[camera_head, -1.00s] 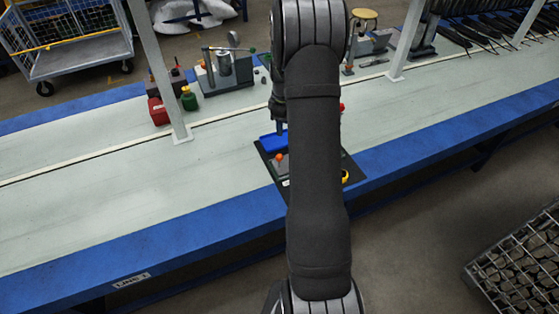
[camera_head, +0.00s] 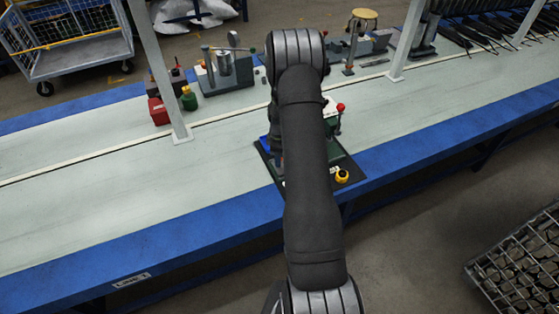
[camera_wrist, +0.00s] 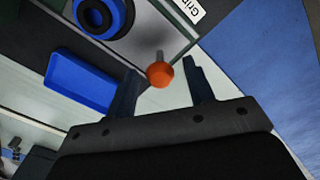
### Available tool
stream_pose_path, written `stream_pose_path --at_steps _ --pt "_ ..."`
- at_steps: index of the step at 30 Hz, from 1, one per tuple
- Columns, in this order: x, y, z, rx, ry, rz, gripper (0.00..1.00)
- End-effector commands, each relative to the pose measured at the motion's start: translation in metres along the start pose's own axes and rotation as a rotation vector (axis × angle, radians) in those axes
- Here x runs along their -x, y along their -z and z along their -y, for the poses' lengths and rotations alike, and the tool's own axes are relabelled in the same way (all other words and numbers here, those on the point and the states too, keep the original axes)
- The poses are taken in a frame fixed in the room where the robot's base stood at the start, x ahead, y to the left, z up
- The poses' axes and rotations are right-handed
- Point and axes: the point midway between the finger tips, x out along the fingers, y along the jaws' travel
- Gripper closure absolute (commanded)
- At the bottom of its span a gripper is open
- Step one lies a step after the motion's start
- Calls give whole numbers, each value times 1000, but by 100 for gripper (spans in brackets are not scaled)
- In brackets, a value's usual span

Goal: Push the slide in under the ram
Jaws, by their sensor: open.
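In the wrist view an orange ball knob (camera_wrist: 160,74) on a short grey pin shows between the fingertips of my gripper (camera_wrist: 162,82). The fingers are apart on either side of it, and I cannot tell if they touch it. The pin meets the edge of a grey-green part (camera_wrist: 165,35), seemingly the slide. A blue ring with a dark centre (camera_wrist: 103,14) lies at the top of this view. In the head view my arm hides the knob and most of the fixture. A red ball handle (camera_head: 340,107) shows to its right. I cannot make out the ram.
A blue tray (camera_wrist: 80,80) lies close beside one finger. A yellow and black round part (camera_head: 342,176) sits on the dark base plate (camera_head: 352,166). A fixture with a lever (camera_head: 225,72) and red and green items stand farther back.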

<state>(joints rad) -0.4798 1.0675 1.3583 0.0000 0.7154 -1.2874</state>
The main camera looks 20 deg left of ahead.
Motion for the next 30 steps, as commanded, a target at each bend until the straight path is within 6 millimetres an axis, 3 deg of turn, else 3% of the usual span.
stream_pose_path --at_steps 6,17,19,25,30 --pt "-25 0 0 0 1 0 52" --pt "-30 0 0 0 0 0 52" --pt "-30 0 0 0 0 0 59" --pt "-30 0 0 0 0 0 99" --pt "-30 -3 -2 -1 0 0 100"
